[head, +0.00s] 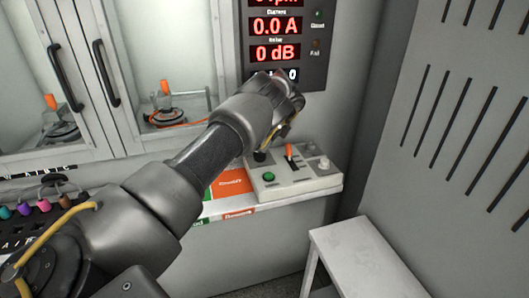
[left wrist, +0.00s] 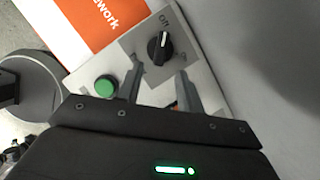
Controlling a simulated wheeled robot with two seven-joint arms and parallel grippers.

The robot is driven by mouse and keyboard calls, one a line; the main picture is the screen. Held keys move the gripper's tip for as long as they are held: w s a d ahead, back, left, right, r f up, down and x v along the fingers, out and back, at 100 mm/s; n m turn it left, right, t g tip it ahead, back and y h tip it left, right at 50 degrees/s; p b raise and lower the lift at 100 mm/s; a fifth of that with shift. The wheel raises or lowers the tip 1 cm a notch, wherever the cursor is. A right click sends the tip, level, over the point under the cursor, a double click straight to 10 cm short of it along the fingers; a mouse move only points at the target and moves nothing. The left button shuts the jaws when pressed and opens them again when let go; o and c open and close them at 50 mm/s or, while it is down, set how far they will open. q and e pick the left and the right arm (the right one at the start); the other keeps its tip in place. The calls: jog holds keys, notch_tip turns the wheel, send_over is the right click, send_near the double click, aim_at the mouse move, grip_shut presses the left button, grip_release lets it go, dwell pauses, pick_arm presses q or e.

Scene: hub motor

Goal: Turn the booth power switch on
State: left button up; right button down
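The booth power switch appears to be the black rotary knob (left wrist: 159,48) on the light grey control panel (left wrist: 200,50). Its white mark points toward the "Off" label in the left wrist view. The knob also shows as a small dark shape in the head view (head: 260,156), partly behind my arm. My left gripper (left wrist: 158,74) is open and empty, its two fingers apart, just short of the knob in the wrist view with the knob roughly in line with the gap. In the head view its fingers are mostly hidden by my wrist. My right gripper is in neither view.
On the panel are a green button (head: 268,176), also in the wrist view (left wrist: 106,86), an orange-tipped lever (head: 289,151) and a pale knob (head: 324,163). A display (head: 280,52) reads 0.0 A and 0 dB. A white stool (head: 355,250) stands at lower right.

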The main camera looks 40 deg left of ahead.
aim_at(263, 154)
pick_arm(q)
jog(key=x, duration=0.5)
jog(key=shift+s, duration=0.1)
grip_shut()
